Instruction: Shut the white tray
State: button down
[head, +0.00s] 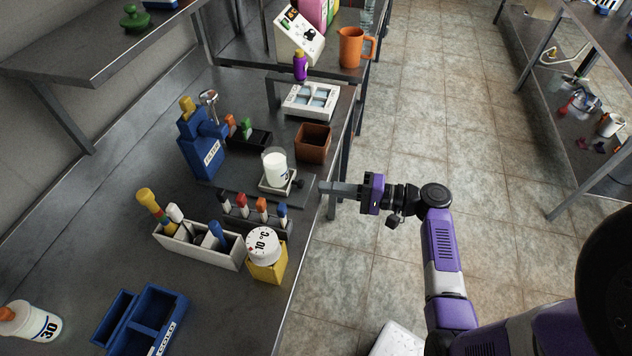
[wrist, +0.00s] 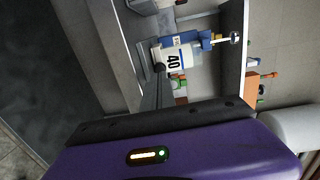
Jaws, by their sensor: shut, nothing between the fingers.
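A small white tray (head: 264,187) with a dark knob (head: 299,183) at its right end sits on a dark plate beside the blue machine (head: 198,150). A clear beaker of white liquid (head: 275,170) stands on it. My gripper (head: 322,188) is shut and empty, just right of the knob at the bench edge and pointing left. In the wrist view, the beaker marked 40 (wrist: 177,58) is beyond the dark knob (wrist: 160,68), close to my fingertips (wrist: 158,82). Whether they touch the knob is unclear. The tray is mostly hidden in the wrist view.
Several colour-capped tubes (head: 252,207), a yellow block with a white dial (head: 265,262) and a white caddy (head: 199,245) are nearer.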

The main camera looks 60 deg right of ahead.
aim_at(304, 183)
jog(key=shift+p+x, duration=0.35)
jog(key=shift+x, duration=1.45)
jog(key=b+x, duration=0.1)
jog(key=x, duration=0.3)
jog(key=shift+w, duration=0.25)
jog(key=shift+d+r, duration=0.1)
jog(key=shift+s, duration=0.1)
